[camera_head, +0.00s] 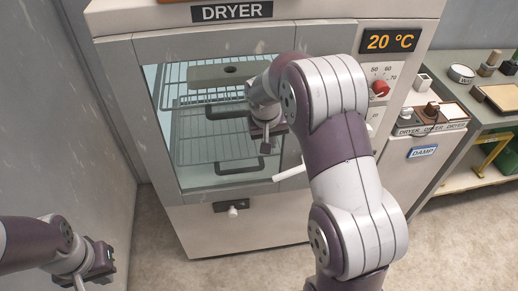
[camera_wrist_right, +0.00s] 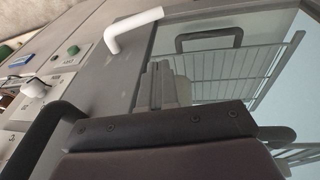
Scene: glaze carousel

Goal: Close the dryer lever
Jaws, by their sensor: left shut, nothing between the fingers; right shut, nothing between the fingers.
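The dryer (camera_head: 260,229) stands ahead with a glass-windowed door (camera_head: 166,178) that looks level with its front. Its white lever (camera_head: 289,174) points left and slightly down from behind my right forearm in the head view; its pivot end is hidden. In the right wrist view the lever (camera_wrist_right: 134,26) is a bent white bar. My right gripper (camera_head: 267,143) is shut and empty in front of the glass, above and left of the lever, apart from it. It also shows in the right wrist view (camera_wrist_right: 163,84). My left gripper (camera_head: 98,266) is shut and empty at lower left, far from the dryer.
Wire racks (camera_head: 215,150) show behind the glass. A black plate with a white knob (camera_head: 232,212) is below the door. A red dial (camera_head: 380,88) sits under the 20 °C display (camera_head: 390,41). A workbench (camera_head: 490,115) stands at right; a grey wall is at left.

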